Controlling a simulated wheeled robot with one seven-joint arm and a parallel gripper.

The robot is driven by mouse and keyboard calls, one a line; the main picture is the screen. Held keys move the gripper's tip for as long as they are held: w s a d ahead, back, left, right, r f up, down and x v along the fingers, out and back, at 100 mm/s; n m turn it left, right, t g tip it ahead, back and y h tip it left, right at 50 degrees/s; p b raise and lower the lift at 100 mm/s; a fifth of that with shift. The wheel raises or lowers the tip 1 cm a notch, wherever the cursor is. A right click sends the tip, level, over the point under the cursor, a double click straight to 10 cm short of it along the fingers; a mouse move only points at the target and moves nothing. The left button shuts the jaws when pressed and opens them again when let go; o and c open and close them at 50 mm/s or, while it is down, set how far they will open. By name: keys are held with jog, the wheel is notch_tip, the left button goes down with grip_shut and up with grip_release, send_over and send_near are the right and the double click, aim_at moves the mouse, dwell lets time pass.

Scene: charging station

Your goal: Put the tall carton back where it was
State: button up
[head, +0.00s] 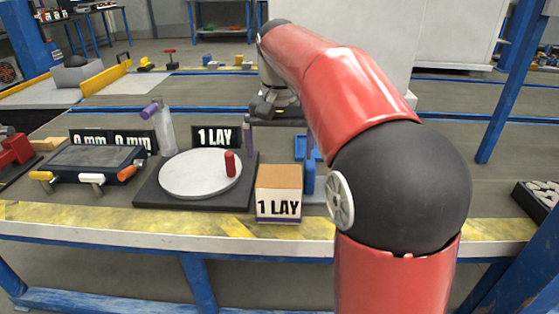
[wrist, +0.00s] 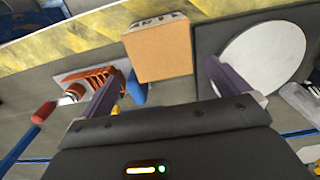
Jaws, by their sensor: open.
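The carton (head: 279,192) is a tan box with a white front marked "1 LAY". It stands upright near the table's front edge, just right of the turntable base. In the wrist view its brown top (wrist: 158,55) shows beyond the fingers. My gripper (head: 280,146) is open and empty, fingers pointing down, above and behind the carton. In the wrist view the open fingers (wrist: 160,75) lie on either side of the carton's near part, and I cannot tell their height above it. The carton's former place is not marked in view.
The white turntable disc (head: 190,175) with a red peg (head: 230,163) sits left of the carton. A blue part (head: 309,178) stands close on its right. An orange object (wrist: 92,78) lies beside it. A black scale-like device (head: 95,162) and a clear bottle (head: 166,130) are farther left.

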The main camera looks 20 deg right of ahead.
jog(key=shift+r, duration=0.75)
jog(key=shift+s, duration=0.3)
jog(key=s+f+n+t, duration=0.1)
jog(key=s+f+t, duration=0.1)
jog(key=s+f, duration=0.4)
jog(key=s+f+n+t, duration=0.2)
jog(key=s+f, duration=0.3)
jog(key=s, duration=1)
jog(key=shift+s+f+n+t, duration=0.25)
jog(key=shift+f+n+t, duration=0.1)
jog(key=shift+t, duration=0.45)
notch_tip(320, 180, up, 6)
jog(key=p, duration=0.6)
jog(key=shift+r+p, duration=0.25)
jog(key=shift+p, duration=0.1)
